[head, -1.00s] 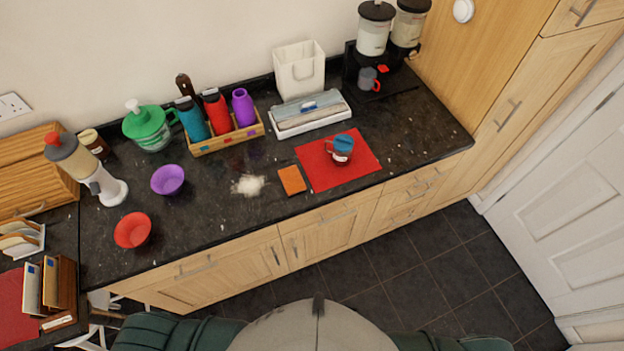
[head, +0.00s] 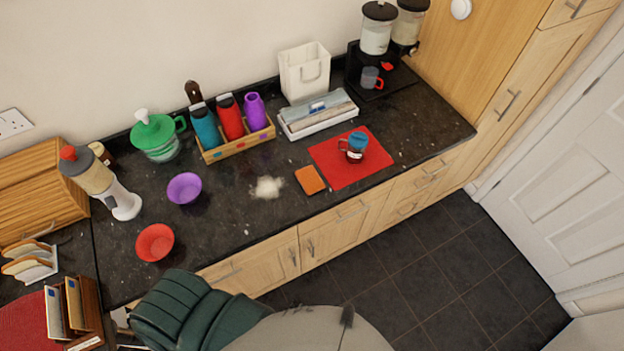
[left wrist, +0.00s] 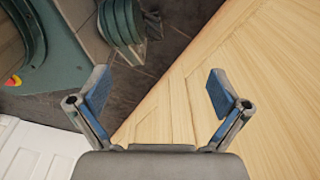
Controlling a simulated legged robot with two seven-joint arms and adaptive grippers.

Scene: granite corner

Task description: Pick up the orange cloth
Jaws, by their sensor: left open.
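The orange cloth (head: 310,179) lies flat and square on the dark granite counter, just left of the red mat (head: 349,176) in the head view. A white powdery patch (head: 267,187) is to its left. My left gripper (left wrist: 158,92) shows in the left wrist view, open and empty, with its two blue-padded fingers apart. Behind it are wooden cabinet fronts and dark floor. The cloth is not in the left wrist view. Neither gripper shows in the head view.
A glass jug with a blue lid (head: 354,146) stands on the red mat. A purple bowl (head: 184,188) and a red bowl (head: 154,242) stand left of the powder. A bottle crate (head: 238,146) and a white tray (head: 318,115) stand behind. The counter's front edge is close to the cloth.

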